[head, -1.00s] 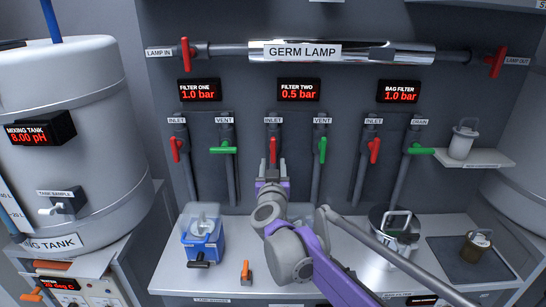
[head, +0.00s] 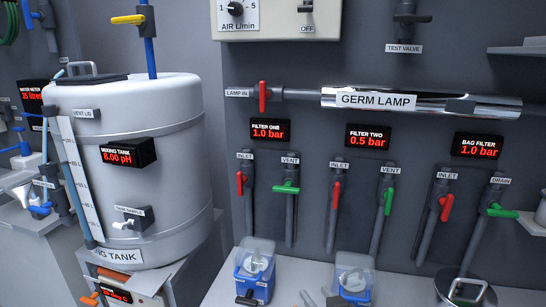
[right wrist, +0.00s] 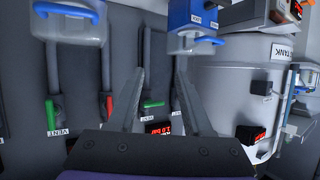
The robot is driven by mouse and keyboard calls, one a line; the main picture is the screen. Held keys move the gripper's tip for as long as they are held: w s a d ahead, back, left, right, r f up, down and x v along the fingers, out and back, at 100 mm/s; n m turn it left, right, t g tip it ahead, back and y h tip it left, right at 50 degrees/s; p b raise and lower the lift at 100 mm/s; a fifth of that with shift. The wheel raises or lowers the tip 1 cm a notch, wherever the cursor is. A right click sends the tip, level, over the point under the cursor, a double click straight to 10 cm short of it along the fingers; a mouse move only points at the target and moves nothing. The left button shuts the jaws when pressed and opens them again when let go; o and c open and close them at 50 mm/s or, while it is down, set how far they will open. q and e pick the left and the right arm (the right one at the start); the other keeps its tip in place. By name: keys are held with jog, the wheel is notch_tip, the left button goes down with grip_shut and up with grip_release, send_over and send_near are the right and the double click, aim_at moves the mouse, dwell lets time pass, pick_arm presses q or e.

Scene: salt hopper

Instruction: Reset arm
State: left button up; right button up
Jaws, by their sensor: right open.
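My right gripper (right wrist: 160,72) shows in the right wrist view, its two long grey fingers apart and nothing between them. That view is upside down and faces the filter panel, with the green vent handle (right wrist: 154,104) seen beyond the fingertips. My left gripper is in neither view.
The mixing tank (head: 135,180) stands at the left. Two blue-based boxes, one under filter one (head: 255,272) and one under filter two (head: 353,278), stand on the grey counter (head: 215,290). The germ lamp (head: 480,107) crosses the wall above red and green valve handles.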

jog(key=s+d+f+m+g+h, duration=0.1)
jog(key=s+d+f+g+h, duration=0.2)
jog(key=s+f, duration=0.75)
jog(key=s+d+f+m+g, duration=0.1)
jog(key=s+d+f+g, duration=0.35)
jog(key=s, duration=0.85)
notch_tip(320, 180, up, 11)
jog(key=w+a+p, duration=0.1)
jog(key=w+p, duration=0.1)
jog(key=p, duration=1)
jog(key=shift+w, duration=0.15)
jog(key=shift+a, duration=0.1)
